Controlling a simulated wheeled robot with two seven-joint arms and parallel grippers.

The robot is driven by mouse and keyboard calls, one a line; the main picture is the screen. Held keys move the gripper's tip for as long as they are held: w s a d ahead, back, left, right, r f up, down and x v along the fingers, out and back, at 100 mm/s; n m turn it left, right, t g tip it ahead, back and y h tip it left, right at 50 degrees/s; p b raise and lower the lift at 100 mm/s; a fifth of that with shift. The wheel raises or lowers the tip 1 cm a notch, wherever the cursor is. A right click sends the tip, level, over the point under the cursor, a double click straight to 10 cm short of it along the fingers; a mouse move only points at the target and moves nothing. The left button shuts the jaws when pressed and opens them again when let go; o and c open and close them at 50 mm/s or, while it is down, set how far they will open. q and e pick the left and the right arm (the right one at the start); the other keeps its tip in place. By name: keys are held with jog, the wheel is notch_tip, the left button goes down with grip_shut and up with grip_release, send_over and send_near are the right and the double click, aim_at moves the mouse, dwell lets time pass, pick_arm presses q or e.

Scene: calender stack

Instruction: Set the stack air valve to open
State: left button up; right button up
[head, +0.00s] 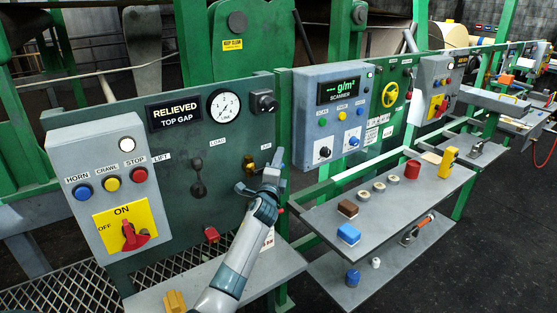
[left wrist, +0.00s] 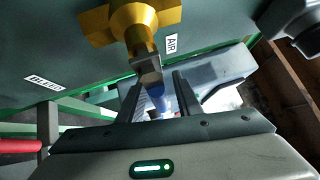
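The air valve is a brass body (left wrist: 135,25) on the green panel, beside a white AIR label (left wrist: 171,43). In the left wrist view a grey metal piece leads from it to a blue handle (left wrist: 157,100). The handle lies between the two fingers of my left gripper (left wrist: 158,92), with visible gaps to them, so the gripper looks open around it. In the head view my left gripper (head: 262,178) is close to the panel, just under the AIR label, and covers most of the valve (head: 249,160). My right gripper does not show.
A switch box (head: 108,190) is at left and a scanner box (head: 336,115) at right. A shelf (head: 330,222) with blocks and rings stands right of my arm. A BLEED label (left wrist: 45,82) is nearby.

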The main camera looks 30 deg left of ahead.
pick_arm(q)
jog(key=shift+c, duration=0.6)
grip_shut()
